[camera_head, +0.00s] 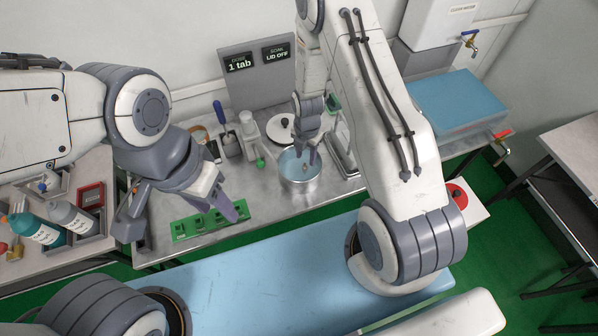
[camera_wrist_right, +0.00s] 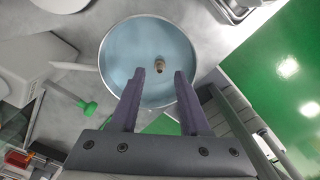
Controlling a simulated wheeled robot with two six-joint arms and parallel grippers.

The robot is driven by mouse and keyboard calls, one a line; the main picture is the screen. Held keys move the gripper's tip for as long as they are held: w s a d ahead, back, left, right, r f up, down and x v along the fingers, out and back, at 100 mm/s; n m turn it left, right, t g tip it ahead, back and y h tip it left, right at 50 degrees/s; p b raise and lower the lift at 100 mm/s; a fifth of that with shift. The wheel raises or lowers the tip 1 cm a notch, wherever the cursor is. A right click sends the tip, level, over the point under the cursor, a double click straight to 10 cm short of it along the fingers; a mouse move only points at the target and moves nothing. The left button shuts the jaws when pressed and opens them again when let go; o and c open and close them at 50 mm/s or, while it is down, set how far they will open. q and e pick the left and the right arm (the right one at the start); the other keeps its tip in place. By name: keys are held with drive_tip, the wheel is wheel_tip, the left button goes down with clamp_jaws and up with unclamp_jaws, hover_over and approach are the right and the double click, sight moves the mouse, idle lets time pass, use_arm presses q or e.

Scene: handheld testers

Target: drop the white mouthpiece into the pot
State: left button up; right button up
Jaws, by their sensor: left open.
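The pot (camera_head: 300,184) is a round metal vessel with pale blue liquid, standing on the steel counter; in the right wrist view its rim (camera_wrist_right: 104,62) shows whole apart from where my fingers cover it. A small tan piece with a dark opening (camera_wrist_right: 159,64) appears inside the pot's outline, just past my right fingertips; it may be the mouthpiece, and I cannot tell its depth. My right gripper (camera_wrist_right: 158,77) is open over the pot, its fingers apart and touching nothing. My left gripper (camera_head: 188,228) is open and empty over the green tray (camera_head: 188,228).
A white lid with a black knob (camera_head: 284,122) lies behind the pot. A white dispenser (camera_head: 248,128) and a blue-handled tool (camera_head: 219,112) stand to its left. A sign (camera_head: 257,70) reads "1 tab" and "LID OFF".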

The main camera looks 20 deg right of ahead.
idle(0.3)
wheel_tip(320, 180, up, 10)
drive_tip(key=b, duration=0.2)
drive_tip(key=shift+r, duration=0.25)
drive_tip(key=shift+a, duration=0.1)
idle(0.4)
drive_tip(key=s+a+r+m+b, duration=0.2)
drive_tip(key=s+a+r+m, duration=0.75)
drive_tip(key=a+r, duration=0.2)
drive_tip(key=s+a+r+m, duration=0.1)
drive_tip(key=s+r+m, duration=0.1)
drive_tip(key=s+m, duration=0.2)
drive_tip(key=s+a+r+m+y, duration=0.1)
drive_tip(key=s+m, duration=0.3)
drive_tip(key=s, duration=0.6)
drive_tip(key=shift+s+a+r+m+b, duration=0.15)
drive_tip(key=shift+a+r+m+b, duration=0.2)
drive_tip(key=shift+r, duration=0.25)
